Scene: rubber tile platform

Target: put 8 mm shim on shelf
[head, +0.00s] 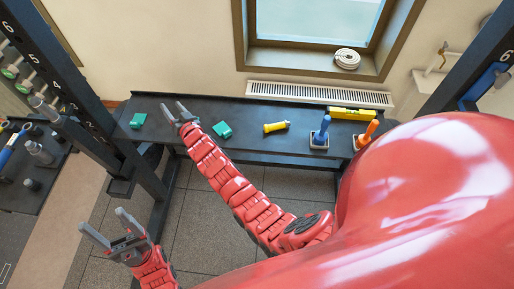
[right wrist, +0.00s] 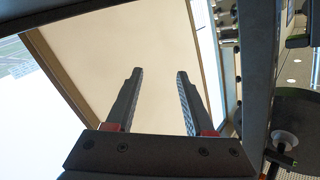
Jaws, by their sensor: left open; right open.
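Two teal pieces lie on the dark shelf (head: 262,150) in the head view: the left teal piece (head: 138,120) and the right teal piece (head: 222,129). I cannot read any marking on them, so I cannot tell which, if either, is the 8 mm shim. My right gripper (head: 173,106) is open and empty, between the two teal pieces in the picture and towards the shelf's back. In the right wrist view its fingers (right wrist: 160,72) are apart with only bare wall between them. My left gripper (head: 101,220) is open and empty at the lower left, apart from the shelf.
On the shelf to the right are a yellow cylinder (head: 276,127), a blue-handled tool (head: 320,132), an orange-handled tool (head: 366,135) and a yellow level (head: 352,114). A dark rack post (head: 70,75) stands left. A white coil (head: 347,59) lies on the window sill.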

